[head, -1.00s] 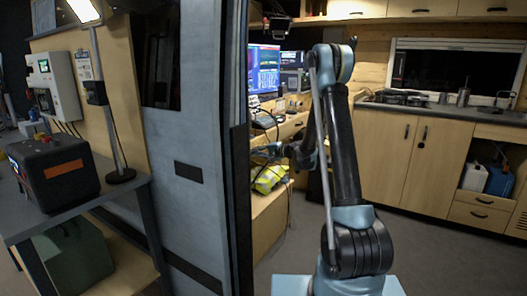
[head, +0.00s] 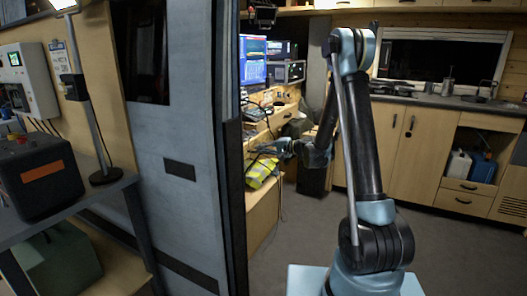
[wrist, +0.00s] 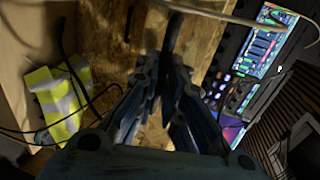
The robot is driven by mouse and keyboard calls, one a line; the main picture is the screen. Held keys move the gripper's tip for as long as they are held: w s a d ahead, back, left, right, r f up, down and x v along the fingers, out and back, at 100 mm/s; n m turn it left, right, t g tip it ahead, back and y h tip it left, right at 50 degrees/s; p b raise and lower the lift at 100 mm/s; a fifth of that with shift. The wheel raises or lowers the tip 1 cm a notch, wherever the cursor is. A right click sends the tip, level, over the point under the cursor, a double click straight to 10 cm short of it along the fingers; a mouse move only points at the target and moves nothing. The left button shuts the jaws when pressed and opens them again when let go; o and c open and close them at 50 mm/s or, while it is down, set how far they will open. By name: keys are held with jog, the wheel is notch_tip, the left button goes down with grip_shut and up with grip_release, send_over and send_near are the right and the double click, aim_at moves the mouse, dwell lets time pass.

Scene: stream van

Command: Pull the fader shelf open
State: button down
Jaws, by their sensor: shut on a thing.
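My gripper (wrist: 162,75) is shut on a dark, bar-like handle (wrist: 174,32) in the wrist view. The handle runs up from between the fingers, in front of a wooden panel (wrist: 112,55) that looks like the fader shelf's front. In the head view my gripper (head: 264,149) is at the wooden desk (head: 262,136), left of my arm. The fingertips are small and dark there, and the shelf's edges and how far it stands out cannot be made out.
A yellow-and-grey hi-vis vest (head: 261,172) hangs below my gripper; it also shows in the wrist view (wrist: 58,100), with dark cables beside it. A grey door panel (head: 180,150) stands close on the left. Lit monitors (head: 252,60) stand on the desk. Grey floor (head: 310,232) is clear.

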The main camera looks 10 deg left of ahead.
jog(key=c, duration=1.7)
grip_release()
jog(key=shift+f, duration=0.1)
jog(key=v, duration=1.2)
jog(key=shift+w, duration=0.15)
jog(key=s+d+r+n+g+h, duration=0.1)
jog(key=s+d+h, duration=0.25)
jog(key=s, duration=0.55)
jog(key=s+d+r+n+g+h, duration=0.1)
jog(key=s+d+h, duration=0.25)
jog(key=s, duration=0.55)
jog(key=s+d+f+n+h, duration=0.1)
jog(key=s+d+f+h, duration=0.2)
jog(key=s+d, duration=0.5)
jog(key=s+d+f+n+g+h, duration=0.1)
jog(key=s+d+f+h, duration=0.2)
jog(key=s+d, duration=0.6)
jog(key=s+h, duration=0.1)
jog(key=s, duration=0.4)
jog(key=shift+s+d+f+h, duration=0.2)
jog(key=shift+s+f+h, duration=0.1)
jog(key=shift+s+f, duration=0.05)
